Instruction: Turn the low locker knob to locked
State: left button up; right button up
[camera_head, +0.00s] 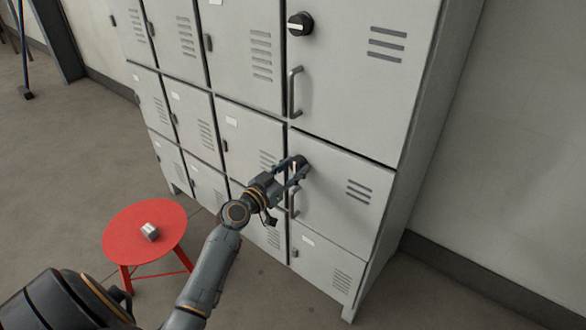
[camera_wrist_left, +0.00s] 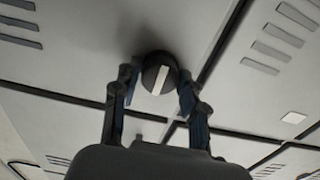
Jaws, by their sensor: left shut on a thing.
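The low locker knob (camera_wrist_left: 160,74) is a round black knob with a white bar across its face. In the left wrist view it sits between the two fingers of my left gripper (camera_wrist_left: 155,92), and the bar stands close to upright, slightly tilted. In the head view my left gripper (camera_head: 296,170) reaches the lower right locker door (camera_head: 345,208) and is shut on the knob, which it mostly hides. A second black knob (camera_head: 300,23) with a white mark, lying about level, is on the upper right door (camera_head: 362,75). My right gripper is not in view.
A bar handle (camera_head: 294,203) is just below my left gripper, and another handle (camera_head: 295,92) is above it. A red stool (camera_head: 145,252) with a small grey block (camera_head: 150,232) on it stands left of my arm. Open floor lies at the left.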

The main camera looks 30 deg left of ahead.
pick_arm(q)
jog(key=n, duration=0.3)
jog(key=shift+n, duration=0.4)
jog(key=n, duration=0.2)
jog(key=shift+n, duration=0.3)
jog(key=n, duration=0.2)
jog(key=shift+n, duration=0.4)
jog(key=n, duration=0.2)
jog(key=shift+r+n+p, duration=0.1)
jog(key=shift+n+p, duration=0.3)
jog(key=n, duration=0.2)
jog(key=shift+n+p, duration=0.65)
jog(key=shift+n, duration=1.35)
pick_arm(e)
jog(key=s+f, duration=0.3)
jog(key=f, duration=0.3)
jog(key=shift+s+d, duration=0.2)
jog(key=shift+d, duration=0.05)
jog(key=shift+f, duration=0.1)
